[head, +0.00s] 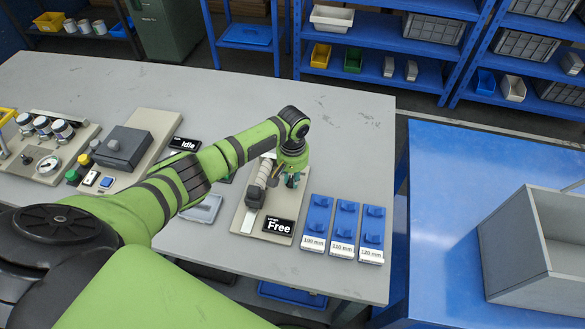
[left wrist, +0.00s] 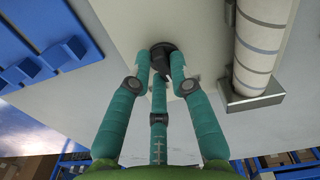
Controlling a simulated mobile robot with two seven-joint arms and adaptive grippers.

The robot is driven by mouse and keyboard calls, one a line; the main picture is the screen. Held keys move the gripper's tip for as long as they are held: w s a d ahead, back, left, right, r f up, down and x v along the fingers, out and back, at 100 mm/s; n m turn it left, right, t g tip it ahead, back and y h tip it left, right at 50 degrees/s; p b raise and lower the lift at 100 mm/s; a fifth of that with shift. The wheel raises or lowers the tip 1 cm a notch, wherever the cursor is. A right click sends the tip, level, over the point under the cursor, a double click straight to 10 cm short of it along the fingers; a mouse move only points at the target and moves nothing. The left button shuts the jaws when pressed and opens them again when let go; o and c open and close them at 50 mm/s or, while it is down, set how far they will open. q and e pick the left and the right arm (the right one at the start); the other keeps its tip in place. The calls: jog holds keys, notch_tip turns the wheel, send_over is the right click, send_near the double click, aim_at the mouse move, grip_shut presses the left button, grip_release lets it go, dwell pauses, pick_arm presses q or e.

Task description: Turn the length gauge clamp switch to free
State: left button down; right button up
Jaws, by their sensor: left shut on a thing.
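The length gauge is a beige board (head: 243,217) with a pale ribbed cylinder (head: 262,174) and a black sign (head: 278,226) that reads "Free". The cylinder also shows at the right in the left wrist view (left wrist: 258,50). In that view the clamp switch (left wrist: 161,50) is a dark round knob on the board. My left gripper (left wrist: 167,78) has its teal fingers shut on the knob. The fingers hide part of the knob, so its exact angle is hard to tell. In the head view my left gripper (head: 292,181) is over the board, right of the cylinder. My right gripper is not in view.
Blue gauge blocks labelled 100 mm (head: 317,219), 110 mm (head: 343,223) and 120 mm (head: 372,227) stand just right of the board. A control box with an "Idle" sign (head: 185,144) is to the left. A blue table (head: 450,180) with a grey bin (head: 520,278) stands at the right.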

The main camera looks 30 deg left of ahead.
aim_at(292, 179)
pick_arm(q)
jog(key=shift+r+n+p, duration=0.2)
jog(key=shift+n+p, duration=0.7)
jog(key=shift+n, duration=0.3)
jog(key=shift+w+f+n+p, duration=0.1)
jog(key=shift+n+p, duration=0.5)
jog(key=shift+n, duration=0.3)
jog(key=shift+a, duration=0.1)
jog(key=c, duration=1.1)
grip_release()
notch_tip(292, 179, up, 12)
